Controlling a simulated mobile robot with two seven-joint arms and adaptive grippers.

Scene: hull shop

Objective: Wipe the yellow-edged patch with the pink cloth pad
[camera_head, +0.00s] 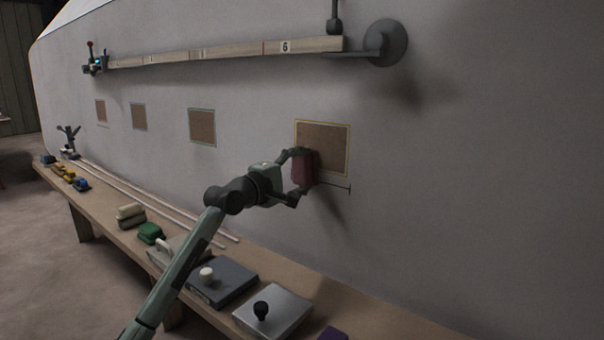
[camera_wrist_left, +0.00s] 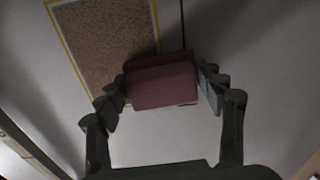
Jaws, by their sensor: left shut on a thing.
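The yellow-edged patch (camera_head: 328,140) is a brown speckled square on the pale hull wall, at the right of the row of patches. My left gripper (camera_head: 299,176) is shut on the pink cloth pad (camera_head: 304,168), in front of the patch's lower left part. In the left wrist view the pad (camera_wrist_left: 160,87) sits between the fingers of the gripper (camera_wrist_left: 163,92) and overlaps the lower right corner of the yellow-edged patch (camera_wrist_left: 108,45). Whether the pad touches the wall cannot be told. My right gripper is not in view.
A wooden bench (camera_head: 330,294) runs below the wall. It carries a grey box with a white knob (camera_head: 221,280), a grey box with a black knob (camera_head: 271,310), a green block (camera_head: 150,233) and cream blocks (camera_head: 131,216). A numbered rail (camera_head: 225,50) runs above the patches.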

